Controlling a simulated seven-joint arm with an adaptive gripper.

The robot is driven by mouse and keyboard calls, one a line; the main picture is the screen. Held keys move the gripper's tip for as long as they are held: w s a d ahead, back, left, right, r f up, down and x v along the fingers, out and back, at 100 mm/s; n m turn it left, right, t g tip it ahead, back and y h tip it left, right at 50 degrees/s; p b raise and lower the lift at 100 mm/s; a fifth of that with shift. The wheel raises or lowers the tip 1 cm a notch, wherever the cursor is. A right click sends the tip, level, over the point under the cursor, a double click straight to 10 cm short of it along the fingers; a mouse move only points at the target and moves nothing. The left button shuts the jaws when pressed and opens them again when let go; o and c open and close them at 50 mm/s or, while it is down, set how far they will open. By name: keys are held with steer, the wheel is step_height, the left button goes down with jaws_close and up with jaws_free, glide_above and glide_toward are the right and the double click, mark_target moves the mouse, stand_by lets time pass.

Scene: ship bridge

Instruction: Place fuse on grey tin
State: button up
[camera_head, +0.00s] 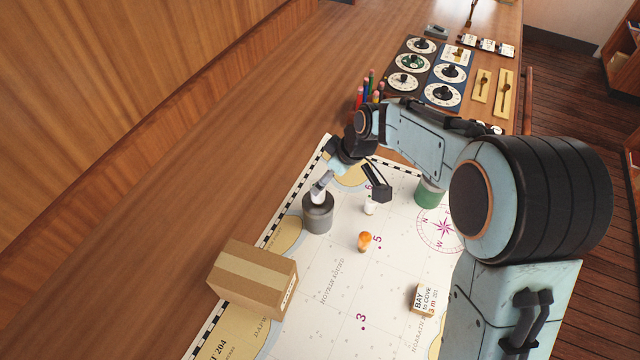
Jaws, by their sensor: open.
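The grey tin (318,220) stands upright on the chart at its left side. A small pale grey-and-white piece (319,191), which looks like the fuse, is at the tin's top and tilted. I cannot tell whether it rests on the tin or touches my gripper. My gripper (352,189) is open just above and to the right of the tin. One dark finger hangs on the right; the other is partly hidden near the pale piece.
A small white object (370,207) stands below the right finger, with an orange-topped object (364,241) nearer. A cardboard box (252,281), a green tin (428,194) and a small lettered block (424,298) surround the chart's open middle. Colored pencils (369,88) and dial panels (428,70) stand behind.

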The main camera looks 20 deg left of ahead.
steer(key=s+d+r+m+h, duration=0.1)
steer(key=s+d+r+m, duration=0.2)
steer(key=d+r, duration=0.55)
steer(key=s+d+m+g+h, duration=0.1)
steer(key=s+d+m+h, duration=0.1)
steer(key=s+d+m, duration=0.9)
steer(key=s+d+f, duration=0.1)
steer(key=s+d, duration=0.5)
steer(key=s, duration=0.3)
steer(key=shift+m+h, duration=0.3)
